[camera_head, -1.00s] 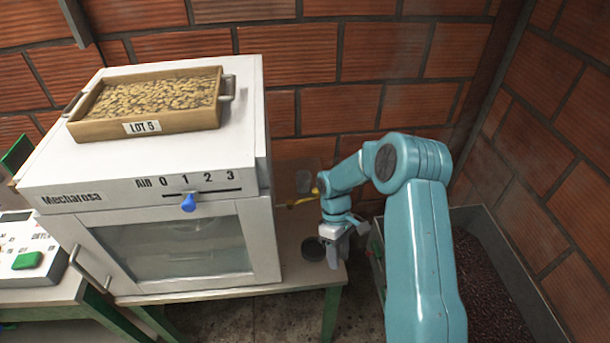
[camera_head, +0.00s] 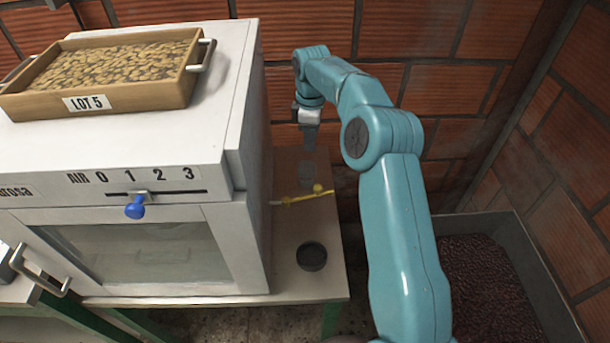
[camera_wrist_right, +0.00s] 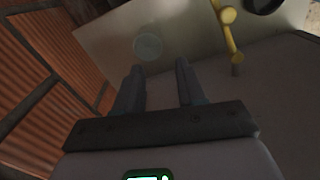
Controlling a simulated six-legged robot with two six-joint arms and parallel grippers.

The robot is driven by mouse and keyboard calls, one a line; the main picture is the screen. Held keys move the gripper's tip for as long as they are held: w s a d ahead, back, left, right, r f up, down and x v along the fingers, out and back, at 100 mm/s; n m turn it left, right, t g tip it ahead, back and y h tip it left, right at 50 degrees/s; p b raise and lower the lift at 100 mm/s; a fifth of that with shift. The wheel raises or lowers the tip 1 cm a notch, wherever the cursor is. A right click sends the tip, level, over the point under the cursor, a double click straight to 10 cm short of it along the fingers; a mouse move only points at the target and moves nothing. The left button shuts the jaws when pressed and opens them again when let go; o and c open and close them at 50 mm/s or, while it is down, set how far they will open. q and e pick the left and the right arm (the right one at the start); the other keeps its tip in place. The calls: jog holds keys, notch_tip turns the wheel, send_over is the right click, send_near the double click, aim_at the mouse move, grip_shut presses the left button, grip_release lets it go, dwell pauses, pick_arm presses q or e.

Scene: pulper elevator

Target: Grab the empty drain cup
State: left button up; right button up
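A clear, see-through cup (camera_head: 306,174) stands on the table between the white machine and the brick wall; it looks empty. The right wrist view shows it as a pale round shape (camera_wrist_right: 147,46) just beyond the fingertips. A dark round dish or cup (camera_head: 311,257) sits nearer the table's front, partly cut off in the right wrist view (camera_wrist_right: 262,5). I cannot tell for sure which is the drain cup. My right gripper (camera_head: 309,143) points down above and behind the clear cup. Its two fingers (camera_wrist_right: 158,76) are apart with nothing between them. My left gripper is out of view.
A yellow-handled valve (camera_head: 308,195) sticks out from the machine's side between the two cups. The white machine (camera_head: 215,150) borders the space on the left, with a wooden LOT 5 tray (camera_head: 130,98) on top. The brick wall (camera_head: 430,90) is close behind.

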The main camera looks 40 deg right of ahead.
send_near(307, 187)
jog(key=shift+s+f+b, duration=0.15)
jog(key=shift+f+b, duration=0.15)
jog(key=shift+f, duration=0.15)
jog(key=f, duration=0.4)
jog(key=shift+w, duration=0.25)
jog(key=shift+f, duration=0.35)
jog(key=shift+c, duration=0.3)
grip_shut()
